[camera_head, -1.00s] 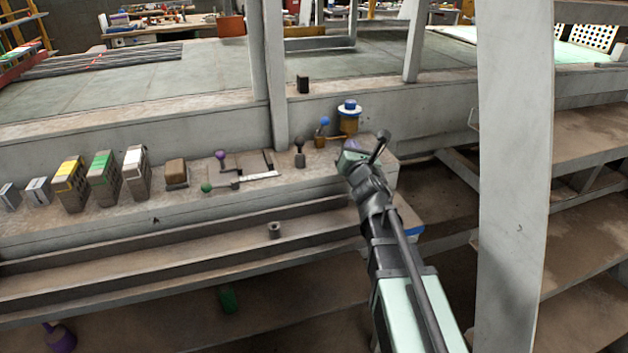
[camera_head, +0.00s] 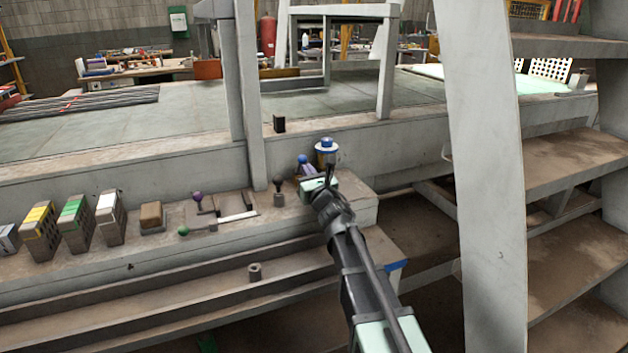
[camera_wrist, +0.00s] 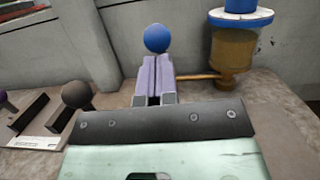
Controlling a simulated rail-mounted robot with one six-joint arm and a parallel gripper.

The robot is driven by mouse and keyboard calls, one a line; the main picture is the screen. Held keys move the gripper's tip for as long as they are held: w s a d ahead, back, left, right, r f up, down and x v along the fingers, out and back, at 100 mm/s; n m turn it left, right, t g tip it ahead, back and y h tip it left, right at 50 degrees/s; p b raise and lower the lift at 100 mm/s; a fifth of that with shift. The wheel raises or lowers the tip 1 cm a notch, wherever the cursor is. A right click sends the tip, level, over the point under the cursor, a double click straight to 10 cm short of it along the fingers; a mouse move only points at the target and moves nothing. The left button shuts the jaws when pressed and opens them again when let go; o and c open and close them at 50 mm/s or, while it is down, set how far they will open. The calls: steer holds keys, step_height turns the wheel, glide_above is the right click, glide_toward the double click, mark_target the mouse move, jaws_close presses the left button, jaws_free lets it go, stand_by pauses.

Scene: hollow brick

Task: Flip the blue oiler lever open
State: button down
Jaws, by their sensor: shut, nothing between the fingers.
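The blue ball knob of the oiler lever (camera_head: 302,159) stands on the ledge beside the oiler. In the wrist view the blue knob (camera_wrist: 157,38) shows just past my fingertips, and its stem is hidden behind them. The oiler (camera_head: 327,158) has an amber body and a blue and white cap; it also shows in the wrist view (camera_wrist: 234,50), right of my fingers, with a brown pipe running left from it. My gripper (camera_head: 305,169) has purple fingers, shut together and empty; in the wrist view my gripper (camera_wrist: 154,60) points at the knob. I cannot tell whether they touch.
A dark ball-topped lever (camera_head: 278,188) stands left of the oiler lever; it also shows in the wrist view (camera_wrist: 77,95). Farther left are a purple knob (camera_head: 197,197), a green knob (camera_head: 183,231) and several coloured blocks. A white post (camera_head: 480,150) stands right of my arm.

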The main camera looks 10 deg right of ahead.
steer(key=shift+w+r, duration=0.25)
stand_by(0.4)
steer(key=shift+w+a+r+p, duration=0.15)
steer(key=shift+w+r+p, duration=0.45)
steer(key=shift+r+p, duration=0.45)
steer(key=shift+w+a+r+p, duration=0.1)
steer(key=shift+w+r+p, duration=0.3)
steer(key=shift+w+p, duration=0.15)
steer(key=shift+w+a+r+p, duration=0.1)
steer(key=shift+w+r+p, duration=0.3)
steer(key=shift+w, duration=0.2)
